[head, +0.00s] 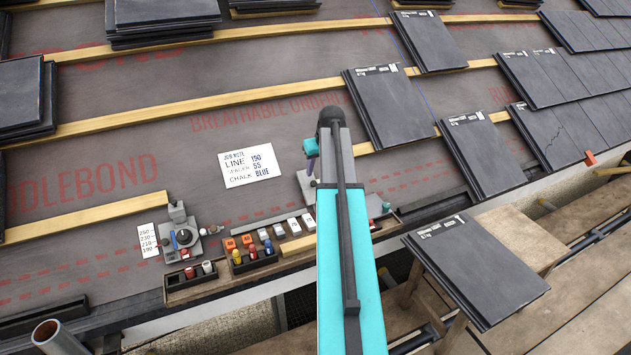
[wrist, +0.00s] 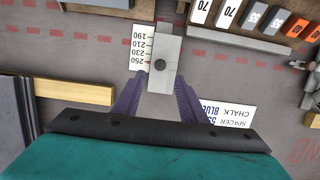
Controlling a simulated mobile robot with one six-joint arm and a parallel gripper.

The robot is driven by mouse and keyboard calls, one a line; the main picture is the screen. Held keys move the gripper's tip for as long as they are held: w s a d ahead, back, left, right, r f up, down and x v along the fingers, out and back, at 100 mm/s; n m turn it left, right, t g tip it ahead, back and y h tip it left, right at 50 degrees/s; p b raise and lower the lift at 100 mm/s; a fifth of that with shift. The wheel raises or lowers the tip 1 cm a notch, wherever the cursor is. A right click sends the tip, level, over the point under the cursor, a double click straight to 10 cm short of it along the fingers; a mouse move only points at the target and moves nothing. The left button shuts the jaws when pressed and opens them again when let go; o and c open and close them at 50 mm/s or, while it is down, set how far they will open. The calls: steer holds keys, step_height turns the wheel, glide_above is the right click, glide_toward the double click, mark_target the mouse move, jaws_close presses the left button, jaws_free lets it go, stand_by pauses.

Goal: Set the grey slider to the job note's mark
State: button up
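The job note (head: 249,165) reads LINE 190, SPACER 55, CHALK BLUE; part of it shows in the wrist view (wrist: 228,114). In the wrist view a light grey slider piece with a dark round knob (wrist: 160,64) lies beside a white scale (wrist: 141,46) marked 190, 210, 230 and 250. The knob is about level with 250. My gripper (wrist: 158,84) is open, its purple fingers either side of the grey piece's near end; contact cannot be told. In the head view my gripper (head: 311,150) is mostly hidden by my arm, over a grey plate (head: 304,186).
A dial unit (head: 184,237) with another numbered card (head: 148,240) stands at lower left. A tray (head: 254,263) of coloured pieces and several numbered blocks lie along the eave. Wooden battens and slates (head: 390,107) surround the work area.

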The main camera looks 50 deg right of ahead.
mark_target(314, 182)
steer(key=shift+b+x, duration=0.4)
steer(key=shift+x, duration=3.5)
steer(key=shift+c, duration=0.4)
steer(key=shift+a, duration=0.1)
jaws_close()
